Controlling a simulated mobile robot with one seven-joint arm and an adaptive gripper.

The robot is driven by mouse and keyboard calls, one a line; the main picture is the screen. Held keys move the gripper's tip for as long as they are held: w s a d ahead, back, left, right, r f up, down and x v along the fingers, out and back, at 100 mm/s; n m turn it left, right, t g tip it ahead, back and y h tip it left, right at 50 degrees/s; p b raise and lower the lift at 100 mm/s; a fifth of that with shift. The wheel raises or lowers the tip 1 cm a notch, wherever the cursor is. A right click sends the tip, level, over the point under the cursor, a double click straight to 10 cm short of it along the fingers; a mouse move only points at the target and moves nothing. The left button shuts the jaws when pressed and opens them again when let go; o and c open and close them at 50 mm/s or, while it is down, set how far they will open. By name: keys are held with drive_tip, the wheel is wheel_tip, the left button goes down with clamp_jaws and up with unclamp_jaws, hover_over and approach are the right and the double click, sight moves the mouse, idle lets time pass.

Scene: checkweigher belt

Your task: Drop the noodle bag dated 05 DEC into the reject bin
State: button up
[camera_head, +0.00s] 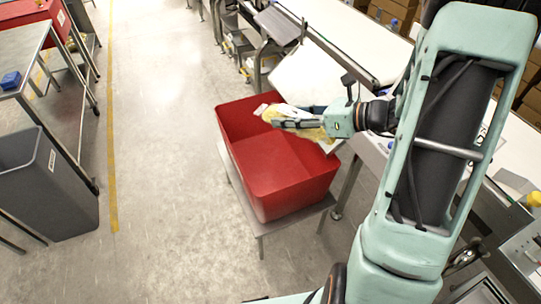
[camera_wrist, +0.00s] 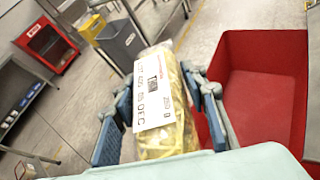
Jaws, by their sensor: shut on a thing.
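The noodle bag (camera_wrist: 165,120) is a clear bag of yellow noodles with a white label that reads 05 DEC in the wrist view. My gripper (camera_wrist: 160,112) is shut on the bag, with one finger on each side of it. In the head view my gripper (camera_head: 300,122) holds the bag (camera_head: 329,146) above the far part of the red bin (camera_head: 290,182). The bin stands on a low metal stand beside the belt. In the wrist view the red bin (camera_wrist: 268,100) lies to the right of the bag, and the inside that shows looks empty.
The white belt line (camera_head: 345,30) runs along the right. A grey bin (camera_head: 50,185) and a metal table (camera_head: 20,50) stand at the left. A red container (camera_head: 32,14) is at the far left. The floor between is clear.

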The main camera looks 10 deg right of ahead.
sight(284, 112)
drive_tip(key=shift+r, duration=0.1)
drive_tip(key=r+p, duration=0.1)
drive_tip(key=p, duration=0.3)
drive_tip(key=shift+r, duration=0.15)
drive_tip(key=p, duration=0.2)
drive_tip(key=r+p, duration=0.1)
drive_tip(key=p, duration=0.1)
drive_tip(key=shift+s+d+p, duration=0.15)
drive_tip(key=shift+s+p, duration=0.05)
drive_tip(key=shift+p, duration=0.15)
drive_tip(key=p, duration=0.3)
drive_tip(key=shift+s+r, duration=0.2)
drive_tip(key=p, duration=0.3)
drive_tip(key=shift+s, duration=0.3)
